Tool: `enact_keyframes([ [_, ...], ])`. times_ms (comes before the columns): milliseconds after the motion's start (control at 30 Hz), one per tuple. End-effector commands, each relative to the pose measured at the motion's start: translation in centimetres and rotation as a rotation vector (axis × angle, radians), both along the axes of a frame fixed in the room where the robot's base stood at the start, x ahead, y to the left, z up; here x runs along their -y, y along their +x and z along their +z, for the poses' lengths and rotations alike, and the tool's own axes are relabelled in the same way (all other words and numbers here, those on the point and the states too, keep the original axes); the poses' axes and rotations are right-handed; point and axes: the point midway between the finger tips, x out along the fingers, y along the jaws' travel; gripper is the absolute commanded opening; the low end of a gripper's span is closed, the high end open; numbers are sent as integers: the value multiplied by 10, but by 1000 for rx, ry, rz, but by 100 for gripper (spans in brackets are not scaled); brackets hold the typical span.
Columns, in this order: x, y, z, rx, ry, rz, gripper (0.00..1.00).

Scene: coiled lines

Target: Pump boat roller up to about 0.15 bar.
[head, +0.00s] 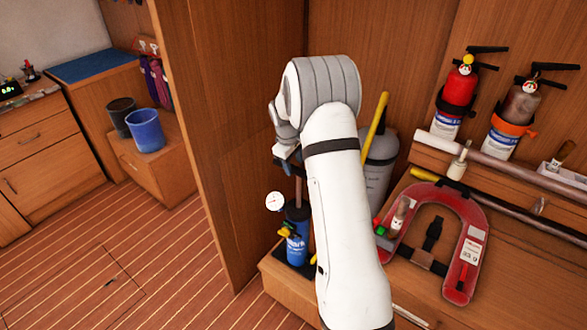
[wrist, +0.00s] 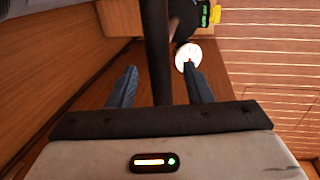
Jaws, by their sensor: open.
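A blue pump (head: 297,238) with yellow fittings stands upright on a low wooden ledge. Its thin rod rises toward my gripper (head: 287,154). A round white gauge (head: 274,201) sits at the pump's left; its reading is too small to make out. In the wrist view, my gripper (wrist: 160,86) is open, and a dark bar (wrist: 155,40) of the pump passes between its fingers. The gauge (wrist: 188,56) shows there beyond the right finger. A grey rounded cylinder (head: 379,168) stands behind my arm, partly hidden; I cannot tell whether it is the boat roller.
A red horseshoe-shaped lifejacket (head: 470,248) lies on the bench at the right. Two extinguishers (head: 459,92) (head: 515,112) hang on the back wall. A wooden partition (head: 215,140) rises left of the pump. The striped floor (head: 90,255) is clear at the left.

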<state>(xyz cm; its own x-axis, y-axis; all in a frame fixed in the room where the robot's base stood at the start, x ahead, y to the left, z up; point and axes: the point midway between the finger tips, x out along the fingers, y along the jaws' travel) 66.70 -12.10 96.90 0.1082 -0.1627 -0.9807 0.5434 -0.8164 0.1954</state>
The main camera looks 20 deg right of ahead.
Motion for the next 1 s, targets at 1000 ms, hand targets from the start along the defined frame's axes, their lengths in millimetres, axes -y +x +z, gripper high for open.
enact_keyframes([
  [1000, 7, 3, -39, 0, 1, -2, 13],
])
